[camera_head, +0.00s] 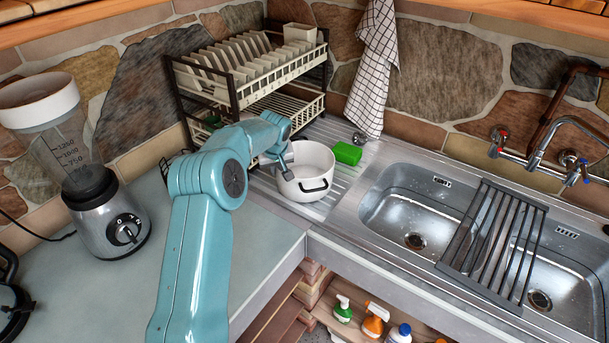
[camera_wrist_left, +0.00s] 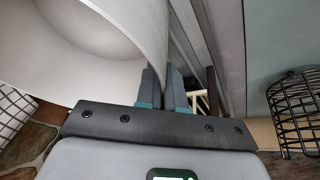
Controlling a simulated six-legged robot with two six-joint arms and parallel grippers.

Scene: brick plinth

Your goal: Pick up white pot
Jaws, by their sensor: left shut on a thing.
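The white pot (camera_head: 306,176) stands upright on the ribbed metal drainboard, left of the sink, with a dark handle at its front right. My left gripper (camera_head: 285,168) is at the pot's left rim. In the left wrist view, the fingers (camera_wrist_left: 162,88) are shut on the pot's wall, one on each side of it. The white pot (camera_wrist_left: 110,40) fills the upper left of that view. My right gripper is not in view.
A dish rack (camera_head: 240,62) with plates stands close behind the pot. A green sponge (camera_head: 348,153) lies right of it. The double sink (camera_head: 400,215) with a roll-up rack (camera_head: 492,240) is to the right. A blender (camera_head: 95,200) stands at the left. The front counter is clear.

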